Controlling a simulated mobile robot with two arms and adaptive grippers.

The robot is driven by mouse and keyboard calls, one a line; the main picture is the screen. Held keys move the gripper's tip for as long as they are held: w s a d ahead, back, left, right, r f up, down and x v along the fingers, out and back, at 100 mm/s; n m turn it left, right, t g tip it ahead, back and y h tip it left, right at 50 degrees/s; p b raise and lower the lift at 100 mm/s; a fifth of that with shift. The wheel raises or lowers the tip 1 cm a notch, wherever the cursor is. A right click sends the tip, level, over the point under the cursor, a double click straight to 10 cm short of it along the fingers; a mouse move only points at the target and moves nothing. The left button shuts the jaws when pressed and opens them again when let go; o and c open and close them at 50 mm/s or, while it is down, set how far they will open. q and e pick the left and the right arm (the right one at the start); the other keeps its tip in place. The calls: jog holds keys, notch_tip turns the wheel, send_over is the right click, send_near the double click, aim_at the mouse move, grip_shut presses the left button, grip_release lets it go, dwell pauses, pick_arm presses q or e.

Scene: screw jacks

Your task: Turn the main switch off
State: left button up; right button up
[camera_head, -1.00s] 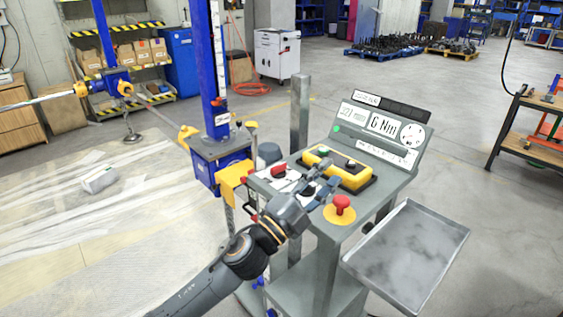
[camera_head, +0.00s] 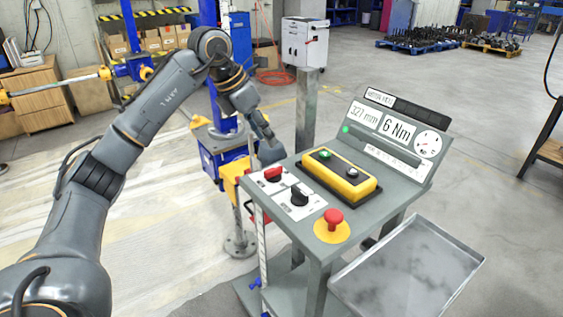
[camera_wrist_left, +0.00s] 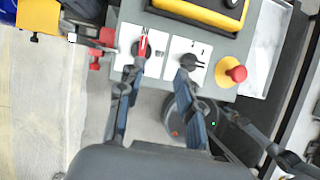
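The main switch (camera_head: 273,174), a red handle on a white plate, sits at the left end of the grey control panel (camera_head: 321,193). In the left wrist view the red switch (camera_wrist_left: 143,46) lies just ahead of the left fingertip, with its handle along the picture's vertical. I cannot read its on or off marks. My left gripper (camera_head: 268,148) is beside the panel's far left edge, apart from the switch in the head view. In the left wrist view the left gripper (camera_wrist_left: 158,80) is open, with nothing between its fingers.
A black rotary switch (camera_head: 299,196), a yellow button box (camera_head: 339,175) and a red emergency stop (camera_head: 333,220) crowd the panel. A metal tray (camera_head: 410,275) is at its right. The blue screw jack (camera_head: 222,142) stands behind my left gripper. Floor at left is open.

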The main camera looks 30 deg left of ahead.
aim_at(273, 168)
pick_arm(q)
jog(key=shift+n+y, duration=0.3)
jog(key=shift+y, duration=0.1)
jog(key=a+x, duration=0.1)
jog(key=x, duration=0.3)
jog(key=p+x, duration=0.1)
jog(key=x, duration=0.3)
jog(key=a+x, duration=0.1)
jog(key=x, duration=0.3)
jog(key=shift+s+a+f+p, duration=0.25)
jog(key=shift+s+f+p, duration=0.05)
jog(key=shift+f, duration=0.1)
grip_shut()
